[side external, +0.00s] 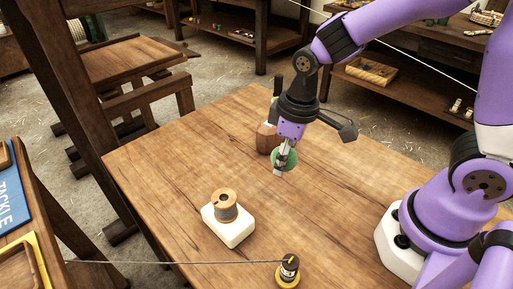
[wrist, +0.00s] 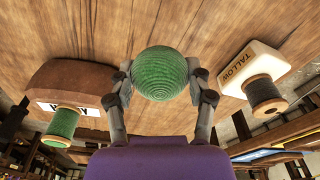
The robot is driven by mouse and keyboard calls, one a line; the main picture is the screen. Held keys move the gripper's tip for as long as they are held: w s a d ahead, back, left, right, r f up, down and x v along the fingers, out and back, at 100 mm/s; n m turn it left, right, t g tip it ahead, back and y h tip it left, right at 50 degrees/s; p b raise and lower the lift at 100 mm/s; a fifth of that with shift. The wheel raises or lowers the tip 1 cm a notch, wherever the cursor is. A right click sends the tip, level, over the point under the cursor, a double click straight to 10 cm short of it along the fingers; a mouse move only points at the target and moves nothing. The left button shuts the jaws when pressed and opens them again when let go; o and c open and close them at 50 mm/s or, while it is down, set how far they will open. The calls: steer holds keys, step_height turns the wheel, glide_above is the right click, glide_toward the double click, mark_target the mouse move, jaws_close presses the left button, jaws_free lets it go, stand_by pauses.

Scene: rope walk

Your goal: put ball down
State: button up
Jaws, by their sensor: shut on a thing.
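My gripper (side external: 281,167) is shut on a green ball of twine (side external: 290,157), above the wooden table (side external: 330,220). In the wrist view the ball (wrist: 160,73) sits between the two fingers, its ridged winding facing the camera. From these views I cannot tell how far its underside is from the table. The fingers hide part of it in the side view.
A white block labelled TALLOW (wrist: 252,70) bears a brown spool (wrist: 264,95). A brown block (wrist: 80,85) with a green spool (wrist: 62,124) stands on the other side. The table's middle is clear.

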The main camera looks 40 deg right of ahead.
steer(key=s+a+r, duration=0.5)
steer(key=a, duration=0.2)
steer(key=m+h, duration=0.2)
steer(key=m, duration=1.1)
glide_above(337, 144)
steer(key=f, duration=0.5)
steer(key=shift+s+a+f, duration=0.25)
steer(key=shift+a+f, duration=0.05)
steer(key=shift+d+f, duration=0.15)
steer(key=shift+f, duration=1.9)
steer(key=shift+f, duration=0.1)
steer(key=o, duration=1.2)
